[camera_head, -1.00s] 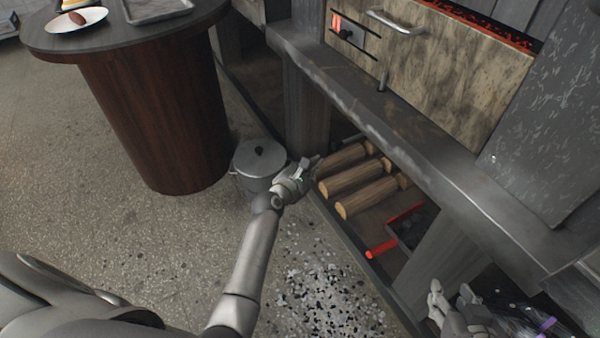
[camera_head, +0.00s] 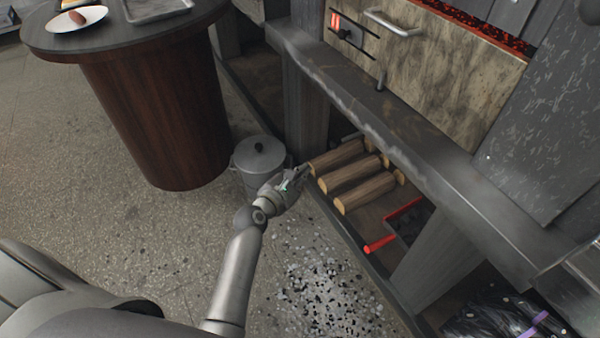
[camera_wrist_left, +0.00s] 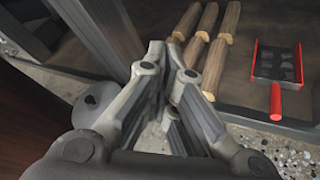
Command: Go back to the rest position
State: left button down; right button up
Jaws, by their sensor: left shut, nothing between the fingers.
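My left gripper (camera_head: 298,176) is in the middle of the head view, low in front of the grill's lower shelf. It is shut and empty, its tips close to the near ends of the logs (camera_head: 358,188) in the picture; I cannot tell if they touch. In the left wrist view the shut fingers (camera_wrist_left: 173,62) point toward the same logs (camera_wrist_left: 217,62). My right gripper is not in view.
A grey lidded pot (camera_head: 258,155) stands on the floor beside my left gripper. A red-edged shovel (camera_head: 385,241) holding dark pieces lies on the shelf; it also shows in the left wrist view (camera_wrist_left: 276,75). A round table (camera_head: 60,42) stands at upper left. Grey chips litter the floor (camera_head: 310,275).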

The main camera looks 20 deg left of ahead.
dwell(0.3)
